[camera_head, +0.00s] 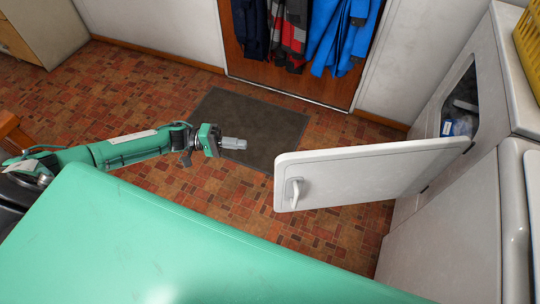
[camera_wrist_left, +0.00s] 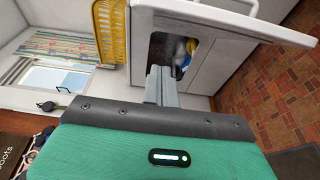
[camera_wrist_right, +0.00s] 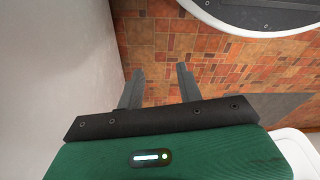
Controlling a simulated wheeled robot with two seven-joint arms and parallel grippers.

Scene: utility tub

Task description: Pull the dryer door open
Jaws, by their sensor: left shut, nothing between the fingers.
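The white dryer door (camera_head: 375,172) stands swung wide open, out from the dryer (camera_head: 432,106) at right. Its small white handle (camera_head: 295,194) is near the door's free end. The dryer opening (camera_head: 462,100) is uncovered, with some blue and white items inside. My left gripper (camera_head: 242,144) is shut and empty, in the air to the left of the door and apart from it. In the left wrist view its fingers (camera_wrist_left: 160,75) are together, with the door (camera_wrist_left: 235,22) beyond. My right gripper (camera_wrist_right: 158,78) is open and empty; it is outside the head view.
A yellow basket (camera_head: 528,45) sits on top of the machine at right. A dark mat (camera_head: 258,118) lies on the tiled floor before a brown door hung with clothes (camera_head: 335,35). A cabinet (camera_head: 35,30) stands at far left. The floor between my left arm and the dryer is clear.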

